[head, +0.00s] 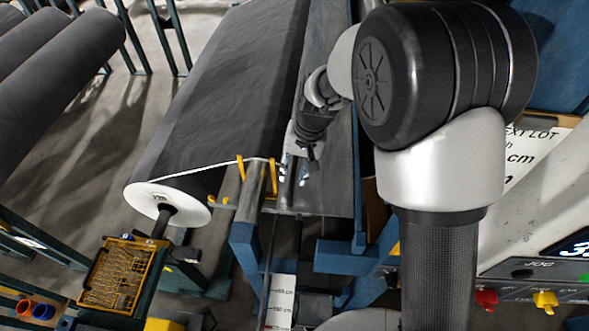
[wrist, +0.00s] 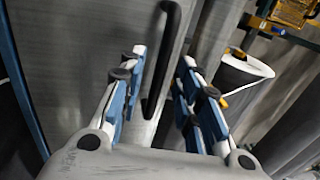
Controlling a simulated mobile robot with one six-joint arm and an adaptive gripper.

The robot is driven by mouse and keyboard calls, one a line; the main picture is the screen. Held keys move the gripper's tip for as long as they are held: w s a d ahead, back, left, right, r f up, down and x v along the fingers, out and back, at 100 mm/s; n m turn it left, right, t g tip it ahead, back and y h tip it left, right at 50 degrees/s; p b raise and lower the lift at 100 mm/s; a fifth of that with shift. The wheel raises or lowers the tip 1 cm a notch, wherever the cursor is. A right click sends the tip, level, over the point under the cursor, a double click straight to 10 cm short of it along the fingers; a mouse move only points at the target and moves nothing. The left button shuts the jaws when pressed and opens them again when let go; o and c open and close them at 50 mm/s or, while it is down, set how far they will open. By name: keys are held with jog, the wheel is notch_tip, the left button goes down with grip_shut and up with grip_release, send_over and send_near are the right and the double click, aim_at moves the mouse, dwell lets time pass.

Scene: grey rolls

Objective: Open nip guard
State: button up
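The nip guard seems to be the long grey metal panel (head: 335,185) beside the big dark roll. In the wrist view the grey panel (wrist: 85,60) fills the left and middle, with a black bar handle (wrist: 172,30) on it. My gripper (wrist: 163,62) is open, its blue-padded fingers on either side of the handle's line. The handle's lower end shows between the fingers; I cannot tell whether they touch it. In the head view my gripper (head: 300,165) is over the panel's near left part, and the handle is hard to make out there.
A big dark roll (head: 215,95) with a white core end lies left of the panel. Yellow brackets (head: 272,177) stand at the panel's near left corner. Blue frame legs (head: 245,250) are below. A yellow wire basket (head: 120,277) is at lower left, a control box (head: 540,270) at right.

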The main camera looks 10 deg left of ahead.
grip_shut()
dwell(0.3)
dwell(0.5)
